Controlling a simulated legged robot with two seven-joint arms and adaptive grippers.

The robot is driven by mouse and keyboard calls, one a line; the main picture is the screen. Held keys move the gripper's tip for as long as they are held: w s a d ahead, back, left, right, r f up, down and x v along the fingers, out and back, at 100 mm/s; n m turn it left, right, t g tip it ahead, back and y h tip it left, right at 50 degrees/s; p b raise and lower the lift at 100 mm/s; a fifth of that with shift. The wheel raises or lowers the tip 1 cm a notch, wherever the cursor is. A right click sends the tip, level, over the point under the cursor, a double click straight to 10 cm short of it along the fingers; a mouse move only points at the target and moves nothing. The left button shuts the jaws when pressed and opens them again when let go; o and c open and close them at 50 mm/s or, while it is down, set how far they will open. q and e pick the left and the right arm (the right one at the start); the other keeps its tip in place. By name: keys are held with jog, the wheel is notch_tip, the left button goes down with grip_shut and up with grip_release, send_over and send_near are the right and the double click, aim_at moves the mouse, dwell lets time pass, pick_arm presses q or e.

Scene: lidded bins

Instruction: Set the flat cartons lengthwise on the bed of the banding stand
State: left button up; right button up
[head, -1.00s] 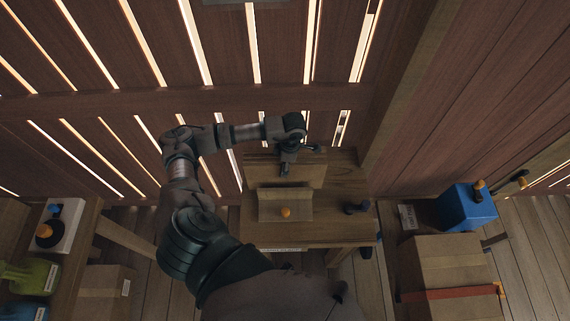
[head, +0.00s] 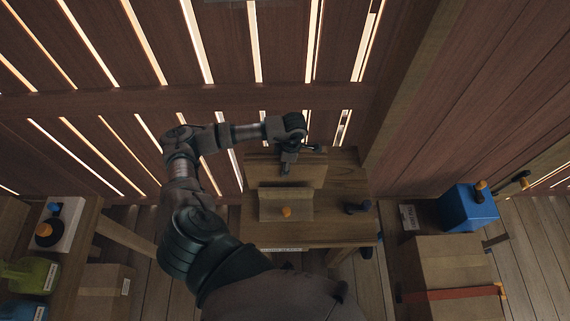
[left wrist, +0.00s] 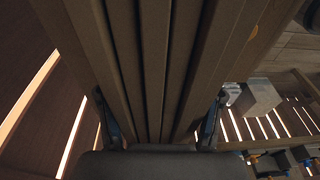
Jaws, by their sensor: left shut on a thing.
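The flat cartons (left wrist: 155,60) are a brown bundle of several layers seen edge-on in the left wrist view. My left gripper (left wrist: 160,125) is shut on them, one finger on each side. In the head view the gripper (head: 287,166) is over the back of a wooden stand, likely the banding stand (head: 345,188). A broad brown panel (head: 308,173) lies below the gripper there; I cannot tell whether it is the cartons or part of the stand. In front of it is a brown folded piece (head: 272,204) with an orange knob (head: 286,212). My right gripper is out of view.
A dark fitting (head: 357,207) sits at the stand's right side. At right are a blue box (head: 467,208) and a big carton (head: 445,262) with a red strap. A left bench holds a white-and-black device (head: 52,230) and a green item (head: 30,275). A slatted wall stands behind.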

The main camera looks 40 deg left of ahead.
pick_arm(q)
jog(key=shift+f+b, duration=0.35)
jog(key=shift+f, duration=0.05)
jog(key=o, duration=1.7)
jog(key=shift+c, duration=0.2)
jog(key=shift+r, duration=0.1)
jog(key=r, duration=0.4)
jog(key=w+d+r, duration=0.1)
jog(key=r, duration=0.6)
jog(key=shift+w+d+r, duration=0.15)
jog(key=shift+w+r, duration=0.05)
jog(key=shift+r, duration=0.15)
